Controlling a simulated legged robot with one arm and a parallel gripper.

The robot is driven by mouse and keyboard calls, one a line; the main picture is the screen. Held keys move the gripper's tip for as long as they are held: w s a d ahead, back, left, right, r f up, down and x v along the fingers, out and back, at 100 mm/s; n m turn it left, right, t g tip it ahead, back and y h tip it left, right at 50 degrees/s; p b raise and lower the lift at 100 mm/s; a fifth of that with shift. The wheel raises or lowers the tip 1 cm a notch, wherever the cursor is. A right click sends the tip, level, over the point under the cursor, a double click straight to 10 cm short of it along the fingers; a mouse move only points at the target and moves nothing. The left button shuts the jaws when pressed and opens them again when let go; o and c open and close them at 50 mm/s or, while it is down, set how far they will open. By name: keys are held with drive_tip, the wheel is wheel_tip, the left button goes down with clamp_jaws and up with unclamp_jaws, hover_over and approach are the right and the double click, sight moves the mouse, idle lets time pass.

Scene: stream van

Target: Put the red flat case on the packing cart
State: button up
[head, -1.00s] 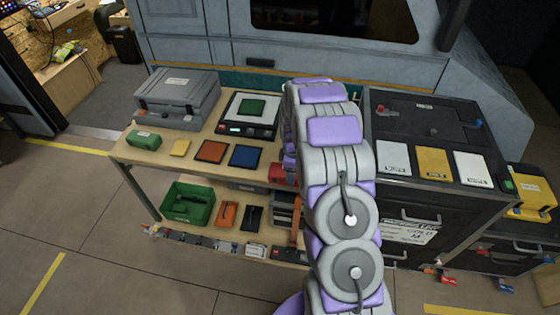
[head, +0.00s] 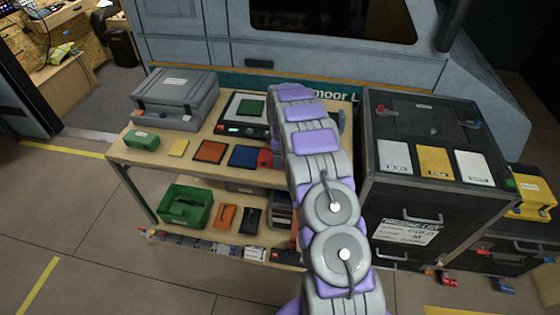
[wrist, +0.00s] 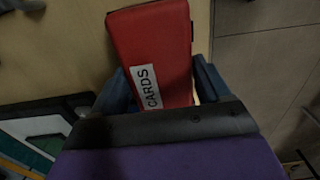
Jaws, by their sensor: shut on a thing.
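The red flat case (wrist: 155,50) has a white "CARDS" label and lies between the two dark blue fingers of my gripper (wrist: 162,88) in the wrist view. The gripper is shut on it. In the head view a small part of the red case (head: 265,158) shows at the right of the wooden bench, beside my arm; the arm hides my fingers and the rest. I cannot tell whether the case touches the bench. The black cabinet with a packing list sheet (head: 408,232), which looks like the packing cart (head: 385,195), stands right of my arm.
The bench holds a grey case (head: 178,95), a scale with a green square (head: 251,108), a green box (head: 141,139) and coloured flat pieces. A green bin (head: 187,205) is on the lower shelf. White and yellow cards (head: 434,161) lie along the cart top's front; bare top shows behind.

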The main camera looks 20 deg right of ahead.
drive_tip(key=f, duration=0.2)
drive_tip(key=shift+d+f+b, duration=0.25)
drive_tip(key=shift+f+b, duration=0.15)
drive_tip(key=shift+d+f, duration=0.15)
drive_tip(key=shift+d, duration=0.1)
drive_tip(key=o, duration=1.3)
drive_tip(key=shift+a, duration=0.25)
